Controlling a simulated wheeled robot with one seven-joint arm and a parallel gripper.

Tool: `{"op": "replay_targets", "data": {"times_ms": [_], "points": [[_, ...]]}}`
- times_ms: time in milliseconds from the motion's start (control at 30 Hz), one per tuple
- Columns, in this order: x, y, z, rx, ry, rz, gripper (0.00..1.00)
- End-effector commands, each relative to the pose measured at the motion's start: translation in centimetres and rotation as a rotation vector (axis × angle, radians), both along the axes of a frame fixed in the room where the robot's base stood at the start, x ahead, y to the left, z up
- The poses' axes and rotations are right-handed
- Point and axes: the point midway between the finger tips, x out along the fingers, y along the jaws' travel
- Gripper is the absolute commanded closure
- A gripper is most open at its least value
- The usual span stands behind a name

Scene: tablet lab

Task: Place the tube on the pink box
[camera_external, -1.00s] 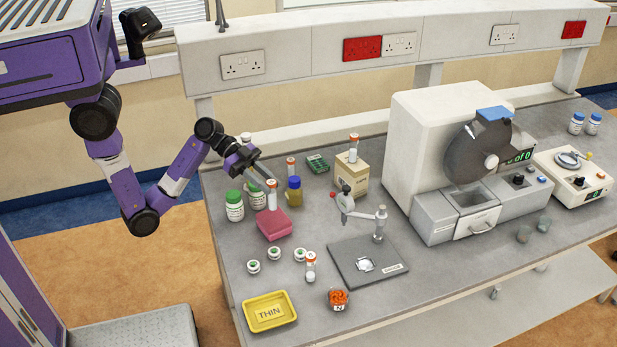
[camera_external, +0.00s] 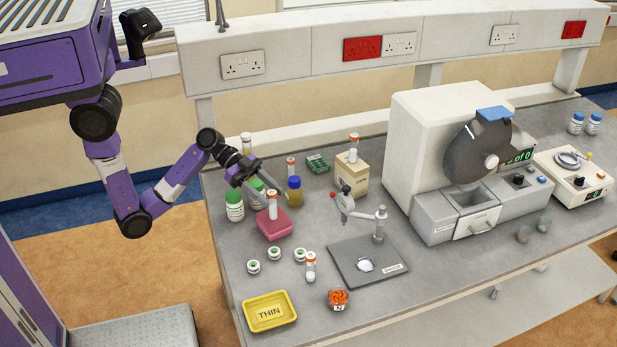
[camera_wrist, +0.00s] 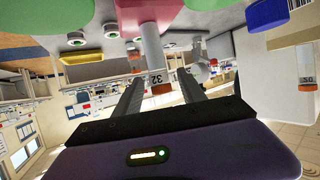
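The tube (camera_external: 273,208), pale with an orange cap, stands upright on the pink box (camera_external: 275,229) at the left of the bench. My gripper (camera_external: 263,183) is just above and left of the tube, reaching down toward it. In the wrist view, which is upside down, the two dark fingers of my gripper (camera_wrist: 161,76) are apart. The tube's orange cap (camera_wrist: 158,86) shows between them with a gap on each side. The tube's body (camera_wrist: 151,45) meets the pink box (camera_wrist: 142,10) at the top of the picture.
Green-capped bottles (camera_external: 235,206) and a blue-capped brown bottle (camera_external: 293,190) crowd the pink box. A yellow tray (camera_external: 269,312) is at the front. A cardboard box (camera_external: 350,178) bears another tube.

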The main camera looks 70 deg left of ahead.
Motion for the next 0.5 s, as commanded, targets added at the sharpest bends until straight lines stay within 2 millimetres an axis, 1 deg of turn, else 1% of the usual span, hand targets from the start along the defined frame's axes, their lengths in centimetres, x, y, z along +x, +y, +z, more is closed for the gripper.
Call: {"op": "replay_targets", "data": {"times_ms": [200, 267, 367, 500], "points": [[0.0, 0.1, 0.5, 0.000, 0.000, 0.001, 0.52], [-0.3, 0.7, 0.6, -0.001, -0.001, 0.003, 0.52], [-1.2, 2.0, 1.2, 0.001, -0.003, 0.005, 0.52], [-2.7, 4.4, 2.3, 0.001, -0.002, 0.006, 0.52]]}}
